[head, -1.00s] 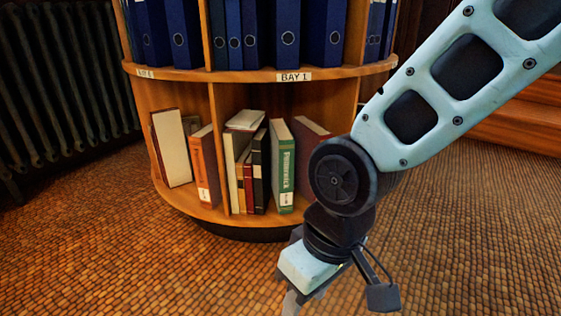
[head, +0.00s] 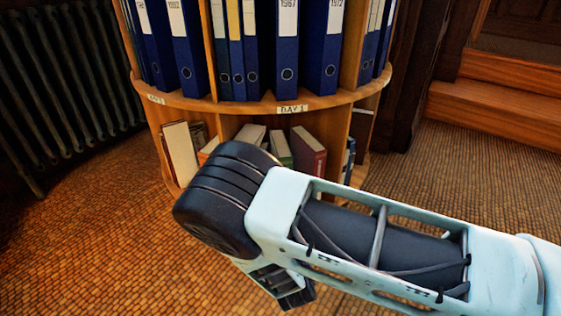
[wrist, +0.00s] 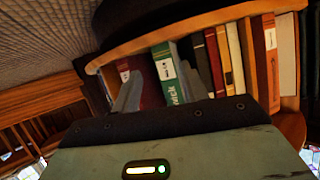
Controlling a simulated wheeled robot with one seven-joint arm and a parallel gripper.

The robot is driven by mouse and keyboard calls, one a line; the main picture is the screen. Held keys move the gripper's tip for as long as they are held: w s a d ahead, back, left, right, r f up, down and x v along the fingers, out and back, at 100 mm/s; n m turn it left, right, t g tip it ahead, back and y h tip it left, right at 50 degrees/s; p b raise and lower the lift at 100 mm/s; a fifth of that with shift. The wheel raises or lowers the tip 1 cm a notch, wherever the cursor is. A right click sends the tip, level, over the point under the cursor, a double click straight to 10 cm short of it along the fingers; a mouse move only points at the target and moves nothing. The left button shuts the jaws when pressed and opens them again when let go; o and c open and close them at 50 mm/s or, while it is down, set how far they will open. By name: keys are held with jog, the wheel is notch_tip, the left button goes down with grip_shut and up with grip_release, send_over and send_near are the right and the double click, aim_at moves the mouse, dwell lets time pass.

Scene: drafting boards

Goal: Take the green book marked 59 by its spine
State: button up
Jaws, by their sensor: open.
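The green book (head: 280,148) stands on the lower shelf of the round bookcase in the head view, with only its upper part showing above my arm. In the wrist view the green book (wrist: 172,78) appears with its spine facing the camera and a white label on it; the number is too small to read. My gripper (wrist: 160,92) is open and empty in the wrist view, its two grey fingers appearing on either side of the green spine. I cannot tell how far they are from it. In the head view my arm hides the gripper.
A dark red book (head: 308,155) stands beside the green one, and it also shows in the wrist view (wrist: 147,84). Black, yellow and orange books stand on the other side. Blue binders (head: 287,50) fill the shelf above. The shelf edge (head: 240,108) overhangs. A radiator (head: 60,90) stands left.

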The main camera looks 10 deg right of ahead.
jog(key=w+r+n+t+b, duration=0.1)
jog(key=w+b, duration=0.1)
jog(key=w, duration=0.4)
jog(key=w+d+r+t+y+b, duration=0.1)
jog(key=w+t+b, duration=0.1)
jog(key=w, duration=0.3)
jog(key=w+d+r+n+t+b, duration=0.1)
jog(key=w+b, duration=0.2)
jog(key=w, duration=0.3)
jog(key=shift+w+d+r+n+t+y+b, duration=0.2)
jog(key=shift+w+r+n+t+y+b, duration=0.1)
jog(key=shift+t+b, duration=0.1)
jog(key=shift+w+r, duration=0.1)
grip_shut()
jog(key=shift+r, duration=0.15)
